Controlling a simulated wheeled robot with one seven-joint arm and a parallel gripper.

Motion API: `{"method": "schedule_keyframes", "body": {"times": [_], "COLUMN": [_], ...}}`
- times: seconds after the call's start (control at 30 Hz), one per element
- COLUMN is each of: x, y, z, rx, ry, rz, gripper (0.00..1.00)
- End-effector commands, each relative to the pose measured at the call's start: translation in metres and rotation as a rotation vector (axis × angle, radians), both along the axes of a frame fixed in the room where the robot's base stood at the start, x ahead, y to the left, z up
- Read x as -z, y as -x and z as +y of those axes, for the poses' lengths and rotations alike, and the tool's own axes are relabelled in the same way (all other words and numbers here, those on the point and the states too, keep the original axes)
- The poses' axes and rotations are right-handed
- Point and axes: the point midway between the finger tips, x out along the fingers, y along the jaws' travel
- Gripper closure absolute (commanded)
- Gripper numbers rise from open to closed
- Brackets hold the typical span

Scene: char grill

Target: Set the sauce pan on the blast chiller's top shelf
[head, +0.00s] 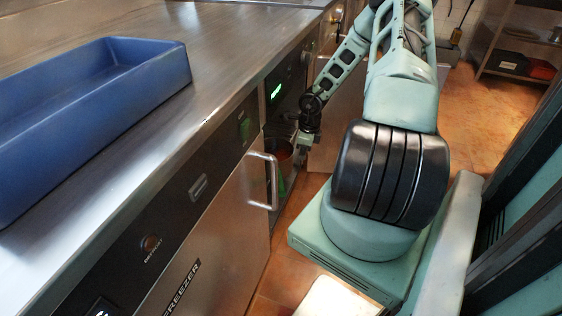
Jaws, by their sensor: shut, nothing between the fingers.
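The blast chiller is the dark-fronted unit with a green lit display (276,92) under the counter. Its front appears open, with a door panel (328,140) standing out to the right. My gripper (303,149) is at the opening, just right of this round thing, shut and empty. I cannot tell whether they touch.
A blue tray (150,62) lies on the steel counter (215,75). The freezer door (215,245) with its protruding handle (273,180) stands close to the opening's left. Open tiled floor (485,120) is at right, with a shelf rack (520,70) behind.

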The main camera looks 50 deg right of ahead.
Motion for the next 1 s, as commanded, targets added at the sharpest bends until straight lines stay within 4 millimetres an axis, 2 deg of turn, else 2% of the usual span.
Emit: {"method": "schedule_keyframes", "body": {"times": [0.03,0.1,0.27,0.37,0.8,0.9,1.0], "x": [-0.011,-0.016,-0.012,0.002,0.090,0.085,0.084], "y": [0.004,0.010,0.015,0.015,0.015,-0.004,-0.014], "z": [-0.009,-0.017,-0.023,-0.022,-0.022,-0.017,-0.014], "rx": [0.049,0.102,0.145,0.144,0.140,0.137,0.139], "ry": [0.014,0.027,0.039,0.038,0.037,0.040,0.039], "rz": [0.032,0.070,0.102,0.103,0.102,0.097,0.099], "gripper": [1.00,1.00,1.00,1.00,1.00,1.00,1.00]}}
